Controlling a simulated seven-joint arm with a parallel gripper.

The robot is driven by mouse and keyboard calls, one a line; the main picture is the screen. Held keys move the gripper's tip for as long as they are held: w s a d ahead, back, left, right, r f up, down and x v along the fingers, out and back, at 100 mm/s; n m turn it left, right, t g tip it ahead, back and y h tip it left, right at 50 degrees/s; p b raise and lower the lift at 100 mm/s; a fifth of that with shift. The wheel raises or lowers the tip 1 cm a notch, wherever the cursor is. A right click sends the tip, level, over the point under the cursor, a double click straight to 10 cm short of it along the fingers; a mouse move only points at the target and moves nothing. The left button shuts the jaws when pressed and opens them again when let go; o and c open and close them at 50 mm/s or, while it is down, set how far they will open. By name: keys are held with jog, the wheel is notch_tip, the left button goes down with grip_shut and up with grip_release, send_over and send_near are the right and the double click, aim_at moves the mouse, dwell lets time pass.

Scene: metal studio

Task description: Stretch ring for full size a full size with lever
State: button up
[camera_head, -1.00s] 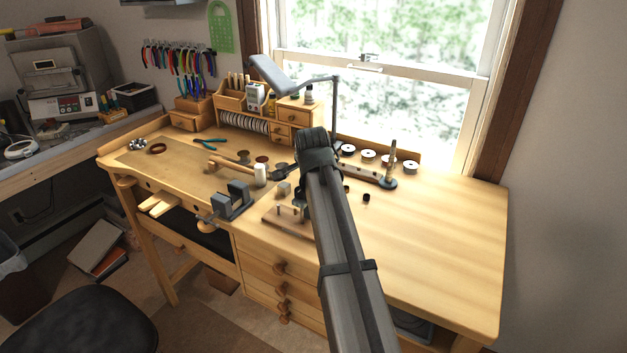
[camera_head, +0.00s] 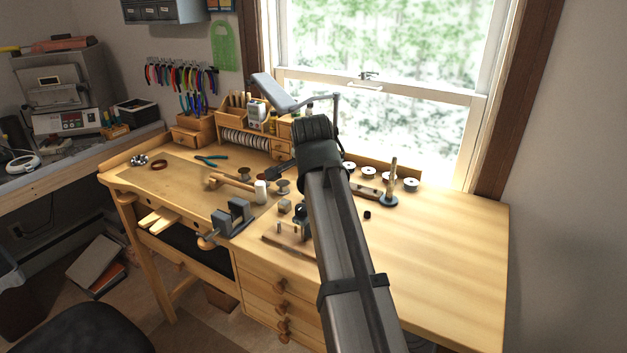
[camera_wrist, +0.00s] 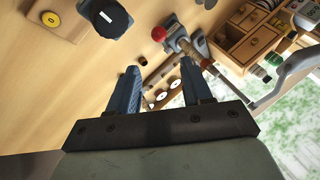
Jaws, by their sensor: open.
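My gripper (camera_wrist: 160,74) is open and empty in the wrist view, its two blue-grey fingers spread above the bench. Beyond the fingers in the wrist view is a tool with a red ball knob (camera_wrist: 158,33) and a brown shaft; whether this is the lever cannot be told. An upright tapered wooden post on a dark round base (camera_head: 391,184) stands at the right in the head view. A wood-based device (camera_head: 288,240) is partly behind my arm. No finger ring can be made out clearly.
The workbench (camera_head: 450,240) is bare at the right. A small dark cylinder (camera_head: 367,214) stands there. Several round spools (camera_head: 368,172) and a desk lamp (camera_head: 275,92) are at the back.

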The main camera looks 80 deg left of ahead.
jog(key=shift+c, duration=0.2)
jog(key=shift+s, duration=0.15)
jog(key=shift+c, duration=0.6)
jog(key=shift+n+g, duration=0.4)
jog(key=shift+n, duration=0.2)
jog(key=s, duration=0.3)
jog(key=s+a, duration=0.1)
jog(key=s, duration=0.2)
jog(key=s+a, duration=0.1)
jog(key=s, duration=0.1)
jog(key=shift+s+r, duration=0.3)
jog(key=shift+s, duration=0.1)
grip_shut()
jog(key=s+a+r+n+t, duration=0.1)
jog(key=s+a+r, duration=0.1)
jog(key=s+a, duration=0.25)
jog(key=w+a+r+n+t+h, duration=0.2)
jog(key=w+r+t, duration=0.1)
jog(key=t, duration=0.1)
jog(key=w+d+f+n+t+h, duration=0.1)
jog(key=w+d+f+n+h, duration=0.1)
jog(key=w+f, duration=0.7)
jog(key=shift+f+n, duration=0.4)
jog(key=shift+f, duration=0.65)
